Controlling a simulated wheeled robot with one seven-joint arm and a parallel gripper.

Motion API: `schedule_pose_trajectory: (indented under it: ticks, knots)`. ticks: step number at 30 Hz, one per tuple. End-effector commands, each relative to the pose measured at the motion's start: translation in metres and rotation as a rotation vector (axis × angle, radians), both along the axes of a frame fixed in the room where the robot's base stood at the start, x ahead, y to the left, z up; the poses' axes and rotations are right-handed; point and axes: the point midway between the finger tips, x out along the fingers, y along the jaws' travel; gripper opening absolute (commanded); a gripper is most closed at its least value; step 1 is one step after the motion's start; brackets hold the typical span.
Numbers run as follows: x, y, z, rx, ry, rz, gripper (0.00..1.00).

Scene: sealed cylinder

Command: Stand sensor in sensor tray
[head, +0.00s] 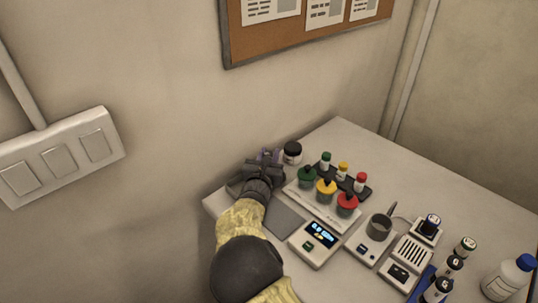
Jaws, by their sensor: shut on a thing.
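My gripper (267,164) is over the far left end of the table, shut on a small purple thing (271,154). Only a bit of this thing shows past the dark jaws, so I cannot tell for sure that it is the sensor, or whether it touches anything below. Part of a dark tray-like edge (235,187) shows left of my wrist; the rest is hidden behind my arm. I cannot tell whether it is the sensor tray.
A white jar with a black lid (292,153) stands just right of my gripper. Green, yellow and red lidded jars (326,190) and capped vials (343,172) stand further right. A display unit (320,238), a grey cup (379,228) and several bottles (508,278) fill the front right.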

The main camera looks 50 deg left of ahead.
Motion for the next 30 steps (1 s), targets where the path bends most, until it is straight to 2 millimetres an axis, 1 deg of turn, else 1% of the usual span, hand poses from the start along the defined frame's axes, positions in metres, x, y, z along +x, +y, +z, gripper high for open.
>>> schedule_pose_trajectory:
  ticks: [4, 8, 9, 12, 20, 24, 30]
  knots:
    - [0.0, 0.0, 0.001, 0.002, -0.001, 0.0, 0.0]
    - [0.0, 0.0, -0.002, 0.001, -0.002, 0.0, 0.0]
    - [0.0, 0.0, -0.002, 0.001, -0.001, 0.0, 0.32]
    - [0.0, 0.0, -0.002, 0.001, -0.001, 0.0, 0.5]
    - [0.0, 0.0, -0.001, 0.001, -0.001, 0.0, 0.5]
    - [0.0, 0.0, 0.003, 0.001, -0.001, 0.0, 0.5]
    - [-0.017, -0.012, 0.0, -0.001, 0.0, 0.001, 0.5]
